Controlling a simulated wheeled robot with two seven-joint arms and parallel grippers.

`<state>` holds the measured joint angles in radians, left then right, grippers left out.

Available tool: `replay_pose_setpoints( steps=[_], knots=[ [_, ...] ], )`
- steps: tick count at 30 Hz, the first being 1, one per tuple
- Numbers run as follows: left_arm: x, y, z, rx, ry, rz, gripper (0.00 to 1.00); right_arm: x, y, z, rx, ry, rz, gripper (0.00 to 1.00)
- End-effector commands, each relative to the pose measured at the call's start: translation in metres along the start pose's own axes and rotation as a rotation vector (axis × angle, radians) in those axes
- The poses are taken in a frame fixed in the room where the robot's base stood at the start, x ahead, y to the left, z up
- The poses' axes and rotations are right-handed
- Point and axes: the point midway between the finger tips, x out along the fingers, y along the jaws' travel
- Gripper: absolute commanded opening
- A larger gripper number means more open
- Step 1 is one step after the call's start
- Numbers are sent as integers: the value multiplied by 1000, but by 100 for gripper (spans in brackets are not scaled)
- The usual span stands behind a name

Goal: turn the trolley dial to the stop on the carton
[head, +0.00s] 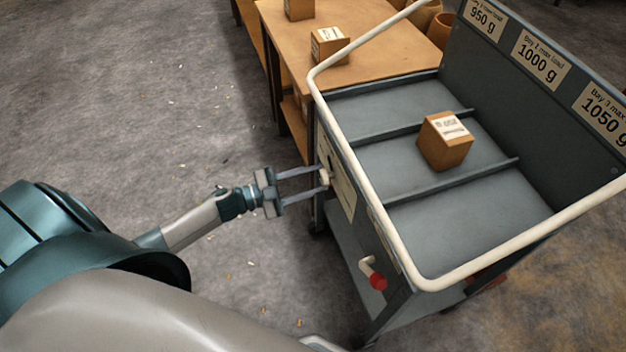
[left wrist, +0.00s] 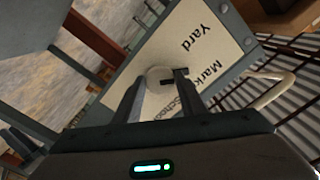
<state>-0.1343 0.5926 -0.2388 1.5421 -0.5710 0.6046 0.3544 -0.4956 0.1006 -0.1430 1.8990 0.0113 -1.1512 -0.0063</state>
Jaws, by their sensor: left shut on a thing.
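The trolley (head: 440,205) is grey with a white rail. Its dial (head: 325,176) is a pale round knob on the left side panel. In the left wrist view the dial (left wrist: 158,77) has a dark pointer and sits on a cream plate (left wrist: 203,50) reading "Yard", "Mark" and "School", partly covered. My left gripper (head: 322,180) reaches in from the left and is shut on the dial, one finger on each side. A brown carton (head: 445,145) with a white label stands in the middle bay; its label is too small to read. My right gripper is not in view.
Bay signs reading 950 g, 1000 g and 1050 g (head: 603,115) line the back board. A red-tipped lever (head: 376,281) sticks out of the panel nearer me. A wooden table (head: 385,50) with more cartons (head: 330,45) stands behind. The floor at left is open.

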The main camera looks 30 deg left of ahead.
Motion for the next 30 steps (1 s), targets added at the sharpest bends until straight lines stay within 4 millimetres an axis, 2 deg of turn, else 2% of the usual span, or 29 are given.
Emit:
replay_pose_setpoints(
  steps=[5,17,28,30],
  knots=[
    [0,1,1,168,-1,0,15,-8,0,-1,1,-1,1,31],
    [0,0,1,548,0,-1,15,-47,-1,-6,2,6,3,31],
    [0,1,1,900,0,0,15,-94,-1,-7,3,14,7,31],
    [0,1,1,965,0,0,15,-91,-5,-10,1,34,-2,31]
  ],
)
